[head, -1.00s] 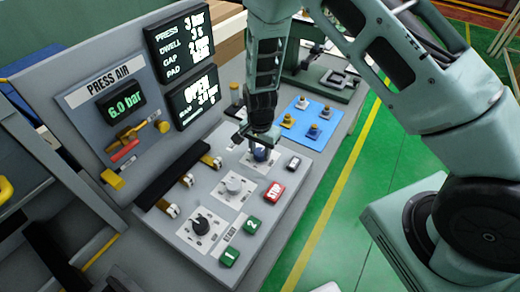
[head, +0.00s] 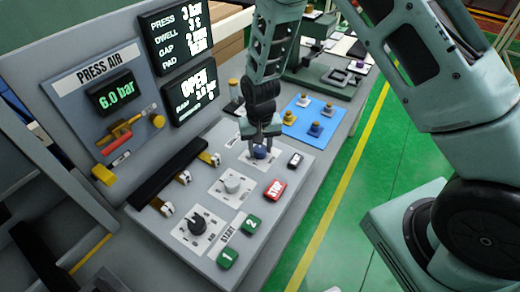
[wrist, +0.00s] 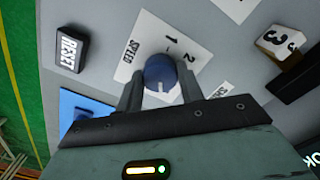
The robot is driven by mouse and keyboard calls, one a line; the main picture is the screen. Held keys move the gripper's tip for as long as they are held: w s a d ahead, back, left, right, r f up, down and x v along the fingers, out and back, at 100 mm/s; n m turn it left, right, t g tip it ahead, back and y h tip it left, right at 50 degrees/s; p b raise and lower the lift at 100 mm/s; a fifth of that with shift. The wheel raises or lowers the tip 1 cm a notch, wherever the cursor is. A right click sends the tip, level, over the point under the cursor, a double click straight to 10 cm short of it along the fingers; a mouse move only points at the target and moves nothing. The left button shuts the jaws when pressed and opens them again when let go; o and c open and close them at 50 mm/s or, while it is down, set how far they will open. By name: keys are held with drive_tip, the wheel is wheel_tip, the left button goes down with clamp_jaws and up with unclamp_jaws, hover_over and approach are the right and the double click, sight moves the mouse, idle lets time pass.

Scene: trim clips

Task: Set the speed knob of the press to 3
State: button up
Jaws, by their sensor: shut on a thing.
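The blue speed knob (head: 260,153) stands on a white plate marked SPEED (wrist: 147,40) on the press's grey panel. My gripper (head: 261,146) reaches down to it from above. In the wrist view the two fingers of my gripper (wrist: 160,82) are closed on opposite sides of the knob (wrist: 158,67). The knob's white line points down the picture, toward my gripper's body. The numerals 1 and 2 show on the plate beyond the knob. The rest of the scale is hidden behind my gripper, so I cannot read the setting.
A grey knob (head: 232,184) and a black knob (head: 198,224) sit nearer on the panel. A red STOP button (head: 275,190), a black RESET button (head: 296,160) and green buttons (head: 252,224) line its right side. Toggle clips (head: 184,178) stand left. A blue mat (head: 310,119) lies beyond.

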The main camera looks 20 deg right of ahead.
sight(260, 148)
drive_tip(key=n+b, duration=0.2)
drive_tip(key=n, duration=0.3)
drive_tip(key=shift+n, duration=0.3)
drive_tip(key=n+b, duration=0.1)
drive_tip(key=n, duration=0.4)
drive_tip(key=shift+r+n, duration=0.1)
drive_tip(key=shift+n, duration=0.2)
drive_tip(key=o, duration=1)
wheel_tip(260, 148, up, 17)
drive_tip(key=b, duration=0.3)
drive_tip(key=shift+r, duration=0.2)
